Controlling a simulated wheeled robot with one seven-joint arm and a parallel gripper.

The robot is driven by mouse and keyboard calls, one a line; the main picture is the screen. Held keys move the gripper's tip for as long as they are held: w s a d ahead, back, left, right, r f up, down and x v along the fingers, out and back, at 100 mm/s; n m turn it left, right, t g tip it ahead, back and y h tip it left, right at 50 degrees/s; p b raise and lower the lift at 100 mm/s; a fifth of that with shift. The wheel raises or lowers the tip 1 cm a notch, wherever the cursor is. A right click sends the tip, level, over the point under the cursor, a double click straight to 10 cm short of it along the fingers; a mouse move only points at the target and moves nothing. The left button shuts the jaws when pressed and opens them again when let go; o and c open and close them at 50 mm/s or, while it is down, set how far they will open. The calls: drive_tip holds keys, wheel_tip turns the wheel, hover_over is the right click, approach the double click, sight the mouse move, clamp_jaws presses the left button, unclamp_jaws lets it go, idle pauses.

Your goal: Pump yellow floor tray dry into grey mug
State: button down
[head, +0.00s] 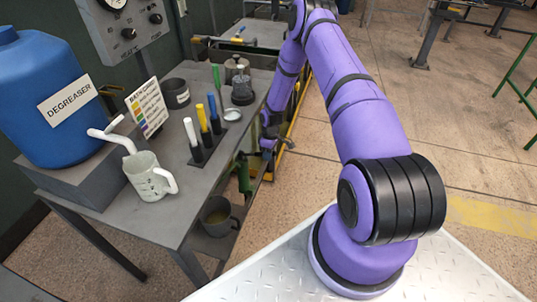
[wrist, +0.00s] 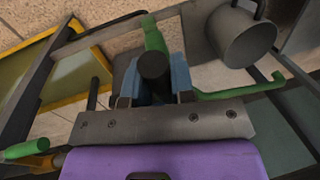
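A grey cylindrical vessel (wrist: 242,36), which looks like the same mug, is at upper right in the wrist view. A yellow-edged floor tray (head: 290,122) lies beyond the bench, partly hidden by my arm; its yellow rim (wrist: 103,59) crosses the left of the wrist view. My gripper (head: 267,146) is low at the bench's right side. In the wrist view its blue pads (wrist: 155,82) flank a black-ended green handle (wrist: 153,36) and appear closed on it.
The bench (head: 190,212) holds a blue degreaser drum (head: 48,100), a pale jug (head: 150,178), a dark cup (head: 176,93) and coloured-handled tools (head: 203,127). A green upright part (head: 243,173) is near the mug. Open floor (head: 470,120) lies right of my arm.

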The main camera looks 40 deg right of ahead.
drive_tip(key=shift+f, duration=0.15)
wheel_tip(320, 180, down, 9)
drive_tip(key=t+y, duration=0.5)
drive_tip(key=t, duration=0.1)
drive_tip(key=shift+n, duration=0.4)
drive_tip(key=shift+f, duration=0.15)
idle(0.5)
drive_tip(key=c, duration=1)
unclamp_jaws()
drive_tip(key=shift+o, duration=0.2)
drive_tip(key=v, duration=1)
drive_tip(key=shift+s+d+r, duration=0.2)
drive_tip(key=shift+s+d, duration=0.05)
